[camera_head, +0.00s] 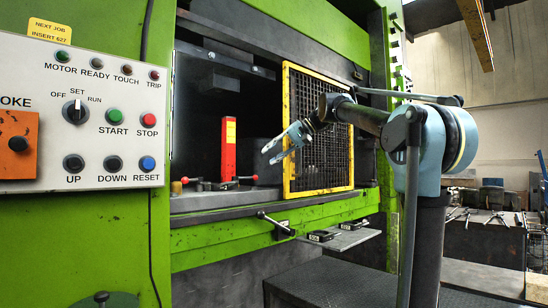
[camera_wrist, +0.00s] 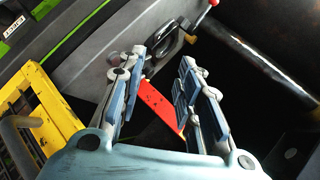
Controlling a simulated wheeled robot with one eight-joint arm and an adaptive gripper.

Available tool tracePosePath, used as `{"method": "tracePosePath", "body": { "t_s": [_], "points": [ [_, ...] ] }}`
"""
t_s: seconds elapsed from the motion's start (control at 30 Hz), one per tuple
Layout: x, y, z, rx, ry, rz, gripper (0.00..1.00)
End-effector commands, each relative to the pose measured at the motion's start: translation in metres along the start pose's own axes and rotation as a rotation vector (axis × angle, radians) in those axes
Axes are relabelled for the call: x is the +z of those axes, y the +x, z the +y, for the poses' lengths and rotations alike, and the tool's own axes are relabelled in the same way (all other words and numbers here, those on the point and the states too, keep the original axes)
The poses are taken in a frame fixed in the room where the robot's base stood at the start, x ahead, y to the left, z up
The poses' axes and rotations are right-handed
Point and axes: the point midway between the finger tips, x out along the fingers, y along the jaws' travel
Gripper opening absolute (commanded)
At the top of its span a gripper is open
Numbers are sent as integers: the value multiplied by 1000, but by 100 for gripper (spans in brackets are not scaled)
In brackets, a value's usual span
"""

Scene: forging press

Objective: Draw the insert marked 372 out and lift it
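No marking 372 can be read in either view. Two dark pieces with small pale labels, a left one (camera_head: 320,236) and a right one (camera_head: 353,225), sit on a ledge under the press opening; their labels are too small to read. My gripper (camera_head: 268,157) is open and empty in front of the opening, left of the yellow mesh guard and apart from those pieces. In the wrist view my gripper's two fingers (camera_wrist: 161,62) are spread, with nothing held between them. Beyond them shows a red bar (camera_wrist: 160,108), apparently the upright red post (camera_head: 229,148) inside the press.
The yellow-framed mesh guard (camera_head: 318,133) stands close behind my arm; its yellow frame (camera_wrist: 50,105) is left in the wrist view. A black-knobbed lever (camera_head: 275,225) sticks out below the opening. The control panel (camera_head: 85,115) is at left, with a yellow "NEXT JOB INSERT 627" tag (camera_head: 49,31) above.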

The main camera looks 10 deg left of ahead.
Motion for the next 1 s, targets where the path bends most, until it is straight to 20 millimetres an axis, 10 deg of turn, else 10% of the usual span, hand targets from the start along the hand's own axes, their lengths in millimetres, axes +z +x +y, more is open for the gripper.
{"method": "tracePosePath", "body": {
  "t_s": [0.37,1.0],
  "points": [
    [1,19,0,0,-2,-2,32],
    [1,122,0,0,-2,-2,32]
  ]
}}
